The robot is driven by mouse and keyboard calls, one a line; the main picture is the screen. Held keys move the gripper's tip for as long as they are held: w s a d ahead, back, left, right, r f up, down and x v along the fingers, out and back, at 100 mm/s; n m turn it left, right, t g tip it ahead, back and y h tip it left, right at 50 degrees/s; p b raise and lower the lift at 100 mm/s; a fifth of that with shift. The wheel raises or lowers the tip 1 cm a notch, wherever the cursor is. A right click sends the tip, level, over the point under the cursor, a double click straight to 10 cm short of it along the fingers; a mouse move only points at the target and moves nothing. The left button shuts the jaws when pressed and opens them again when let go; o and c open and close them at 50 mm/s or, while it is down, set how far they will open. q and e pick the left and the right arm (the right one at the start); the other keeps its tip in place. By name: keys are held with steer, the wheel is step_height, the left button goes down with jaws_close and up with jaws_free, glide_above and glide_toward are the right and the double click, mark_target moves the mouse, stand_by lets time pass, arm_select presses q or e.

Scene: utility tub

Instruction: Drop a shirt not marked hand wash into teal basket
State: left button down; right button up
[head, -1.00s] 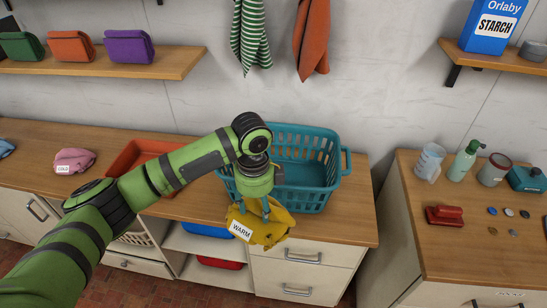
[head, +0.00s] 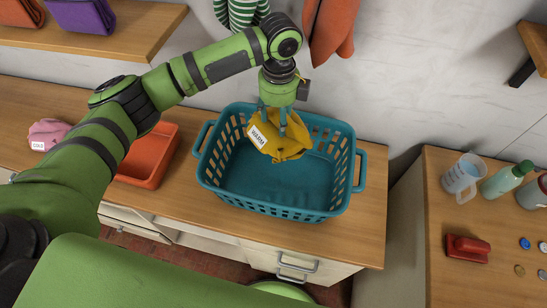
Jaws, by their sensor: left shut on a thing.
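A yellow shirt (head: 288,146) with a white label reading WARM hangs from my left gripper (head: 273,117). The gripper is shut on it, above the back part of the teal basket (head: 283,211). The basket stands on the wooden counter, and its visible floor is bare. A pink folded shirt (head: 48,133) lies at the left of the counter; its tag is too small to read surely. My right gripper does not show.
An orange tray (head: 150,165) sits on the counter left of the basket. A striped cloth (head: 240,12) and a rust-coloured cloth (head: 333,30) hang on the wall behind. A jug (head: 461,178), bottles and a red brush (head: 467,248) stand on the right counter.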

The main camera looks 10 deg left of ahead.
arm_select(q)
steer(key=shift+s+f, duration=0.45)
steer(key=f+b, duration=0.4)
steer(key=shift+w+f, duration=0.15)
steer(key=shift+w, duration=0.05)
steer(key=shift+f+b, duration=0.25)
steer(key=shift+b, duration=0.3)
steer(key=shift+r, duration=0.15)
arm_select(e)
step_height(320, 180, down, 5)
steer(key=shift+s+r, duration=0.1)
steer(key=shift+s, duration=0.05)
arm_select(q)
steer(key=shift+c, duration=1.7)
jaws_free()
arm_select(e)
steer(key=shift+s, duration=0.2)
